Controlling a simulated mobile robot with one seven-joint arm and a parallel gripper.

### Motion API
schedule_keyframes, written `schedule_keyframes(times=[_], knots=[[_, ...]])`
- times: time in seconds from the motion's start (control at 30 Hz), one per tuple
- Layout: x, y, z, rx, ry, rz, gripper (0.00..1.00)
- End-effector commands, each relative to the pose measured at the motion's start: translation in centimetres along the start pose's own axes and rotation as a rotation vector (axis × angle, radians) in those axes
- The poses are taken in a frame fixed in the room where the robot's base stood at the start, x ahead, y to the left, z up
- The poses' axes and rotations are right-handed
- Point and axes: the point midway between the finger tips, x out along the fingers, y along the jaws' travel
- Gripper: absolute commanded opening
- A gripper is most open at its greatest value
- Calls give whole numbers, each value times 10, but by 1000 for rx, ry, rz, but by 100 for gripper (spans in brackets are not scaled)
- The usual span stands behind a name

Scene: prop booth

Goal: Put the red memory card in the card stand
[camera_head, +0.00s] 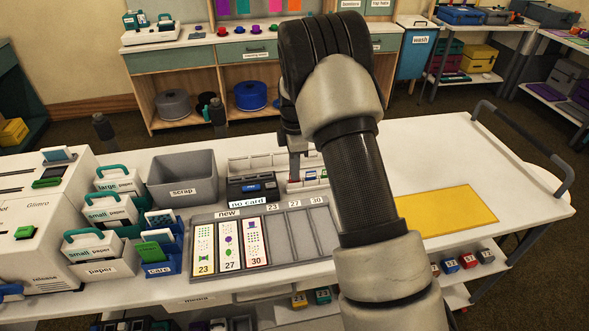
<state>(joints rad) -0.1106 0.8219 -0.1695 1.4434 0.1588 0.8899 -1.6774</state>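A low white rack with small labels (308,184), which looks like the card stand, stands at the middle of the white table, partly behind my arm. My gripper (294,172) points down over this rack, with its fingertips at or just above it. The fingers are small and partly covered by my arm, so I cannot tell whether they are open or shut or hold anything. A black device (238,188) with a small blue screen and a "no card" label stands just left of the rack. I cannot make out the red memory card for certain.
A grey tray (191,215) with three printed strips and empty slots lies in front. A grey "scrap" bin (172,168), paper holders and a white machine (40,235) stand left. A yellow mat (446,210) lies bare on the right. Small coloured blocks (467,261) sit on the lower shelf.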

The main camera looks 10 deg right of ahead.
Motion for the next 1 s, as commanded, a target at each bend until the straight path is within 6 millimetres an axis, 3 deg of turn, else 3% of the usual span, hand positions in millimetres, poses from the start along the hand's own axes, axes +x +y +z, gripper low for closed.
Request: schedule_keyframes(times=[0.2,0.37,0.67,0.87,1.0], knots=[[0,0,0,0,0,0,0],[0,0,0,1,0,0,26],[-1,0,0,1,0,1,26],[-25,1,0,2,2,4,26],[-58,2,1,2,1,6,26]])
